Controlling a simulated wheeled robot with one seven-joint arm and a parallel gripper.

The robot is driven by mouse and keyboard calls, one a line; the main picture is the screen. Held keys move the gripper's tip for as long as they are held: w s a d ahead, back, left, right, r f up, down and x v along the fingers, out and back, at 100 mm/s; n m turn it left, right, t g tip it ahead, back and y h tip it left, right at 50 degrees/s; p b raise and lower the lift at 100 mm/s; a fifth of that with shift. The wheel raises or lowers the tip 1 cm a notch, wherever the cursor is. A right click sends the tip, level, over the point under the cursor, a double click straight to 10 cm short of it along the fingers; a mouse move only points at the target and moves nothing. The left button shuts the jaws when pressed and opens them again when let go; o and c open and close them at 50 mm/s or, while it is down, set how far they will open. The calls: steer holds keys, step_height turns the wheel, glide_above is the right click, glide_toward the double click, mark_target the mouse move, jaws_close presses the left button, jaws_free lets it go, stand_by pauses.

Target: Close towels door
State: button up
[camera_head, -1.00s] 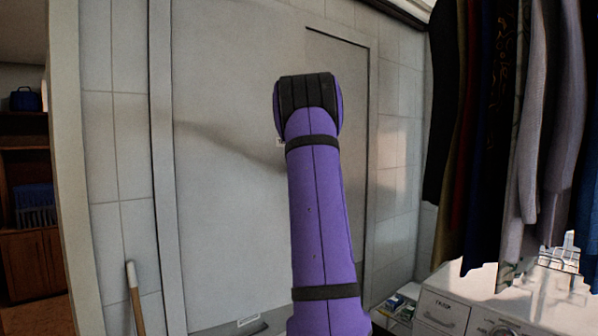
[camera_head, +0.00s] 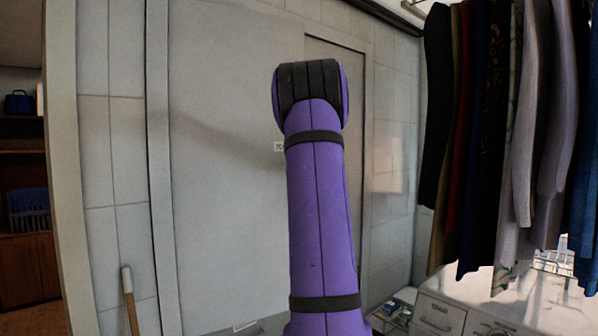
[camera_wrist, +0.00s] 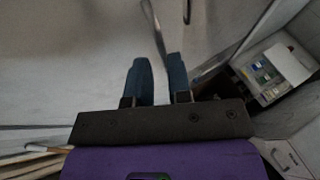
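A large pale grey door (camera_head: 225,110) fills the middle of the head view, behind my purple arm. A small white label (camera_head: 279,146) on it is partly covered by my arm, and only its first letters show. I take this as the towels door. A darker recessed strip (camera_head: 335,60) shows to its right; I cannot tell how far the door stands open. In the wrist view, my gripper (camera_wrist: 159,60) has two blue fingers apart with nothing between them. A pale surface (camera_wrist: 80,50) lies beyond them, with a thin metal bar (camera_wrist: 156,28) near the fingertips. Contact is unclear.
A wooden-handled stick (camera_head: 130,300) leans at the lower left. An open drawer or box of small items (camera_wrist: 268,72) shows at the wrist view's right.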

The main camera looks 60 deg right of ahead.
steer(key=s+a+r, duration=0.1)
steer(key=s+r, duration=0.1)
steer(key=s, duration=0.4)
steer(key=shift+s+a+r, duration=0.2)
steer(key=shift+a+r, duration=0.1)
steer(key=shift+a, duration=0.1)
stand_by(0.3)
stand_by(0.4)
